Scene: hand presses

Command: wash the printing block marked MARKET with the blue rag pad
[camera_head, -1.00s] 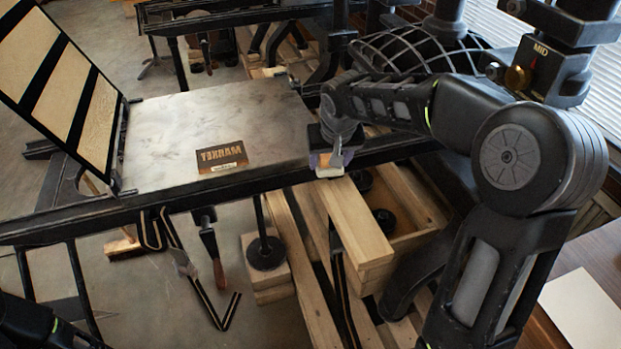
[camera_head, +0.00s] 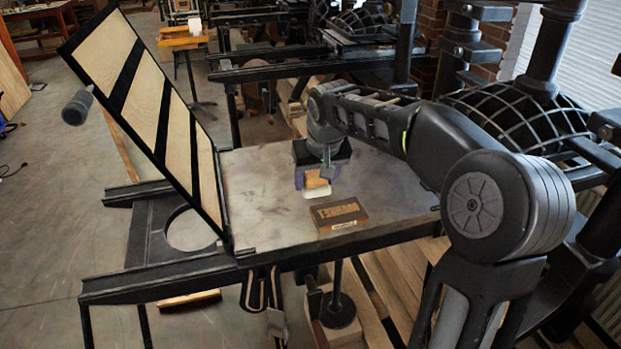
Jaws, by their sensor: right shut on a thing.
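The printing block (camera_head: 340,215), dark with a tan face whose lettering is too small to read now, lies on the grey metal press bed (camera_head: 268,205) near its front edge. My right gripper (camera_head: 317,178) is above the bed, just behind and left of the block. It is shut on a small pad (camera_head: 317,187) with a tan-orange body and a pale lower edge, taken as the rag pad. Bluish purple shows at its sides, but I cannot tell pad from fingertips there. The pad and block look apart in the picture. My left gripper is not in view.
A hinged frame (camera_head: 150,88) with tan panels and black bars stands tilted at the bed's left edge. A black caged ball (camera_head: 520,115) and press columns are at the right. The bed's left part is clear. Other presses stand behind.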

